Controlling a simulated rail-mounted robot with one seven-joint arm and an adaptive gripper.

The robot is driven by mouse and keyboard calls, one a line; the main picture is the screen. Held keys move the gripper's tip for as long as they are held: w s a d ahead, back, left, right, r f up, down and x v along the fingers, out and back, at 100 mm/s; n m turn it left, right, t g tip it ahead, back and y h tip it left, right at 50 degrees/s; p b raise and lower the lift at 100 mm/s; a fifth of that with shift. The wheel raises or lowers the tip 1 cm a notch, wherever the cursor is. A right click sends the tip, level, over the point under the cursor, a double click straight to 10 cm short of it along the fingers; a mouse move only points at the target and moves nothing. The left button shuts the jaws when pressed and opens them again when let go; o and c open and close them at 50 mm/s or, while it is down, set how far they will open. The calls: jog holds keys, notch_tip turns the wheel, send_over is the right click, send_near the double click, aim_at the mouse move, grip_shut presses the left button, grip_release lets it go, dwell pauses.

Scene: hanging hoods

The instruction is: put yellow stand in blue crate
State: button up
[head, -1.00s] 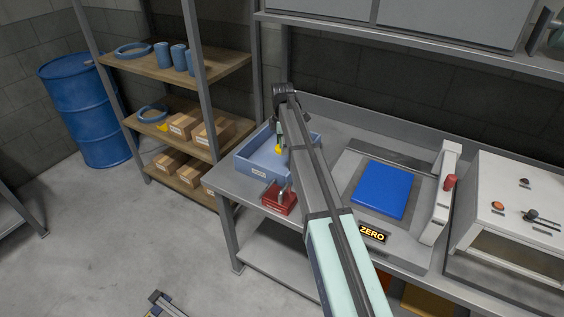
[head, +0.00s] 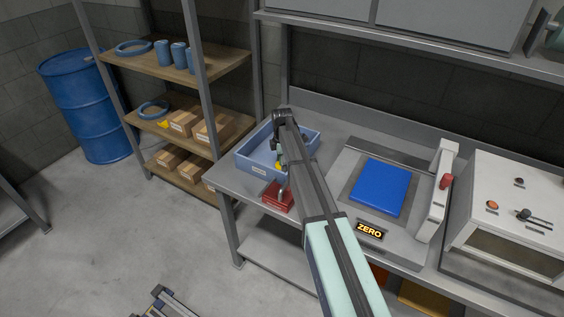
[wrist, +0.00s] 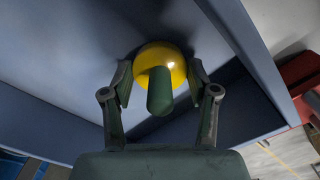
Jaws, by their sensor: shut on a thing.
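The yellow stand (wrist: 162,62) shows in the wrist view as a round yellow body with a dark green post toward the camera. In the head view my gripper (head: 280,160) is low inside the blue crate (head: 258,169), and only a small bit of yellow shows there, the rest hidden by my arm. The crate's inner walls surround the stand in the wrist view. I cannot tell whether the stand touches the crate floor.
A red block with a metal handle (head: 277,197) stands just in front of the crate. A press with a blue pad (head: 380,188) and a white machine (head: 515,215) stand to the right. A shelf with boxes (head: 211,130) is at the left.

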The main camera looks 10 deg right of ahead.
jog(key=shift+f, duration=0.15)
jog(key=o, duration=1.4)
notch_tip(320, 180, up, 12)
jog(key=b, duration=0.4)
jog(key=shift+r, duration=0.2)
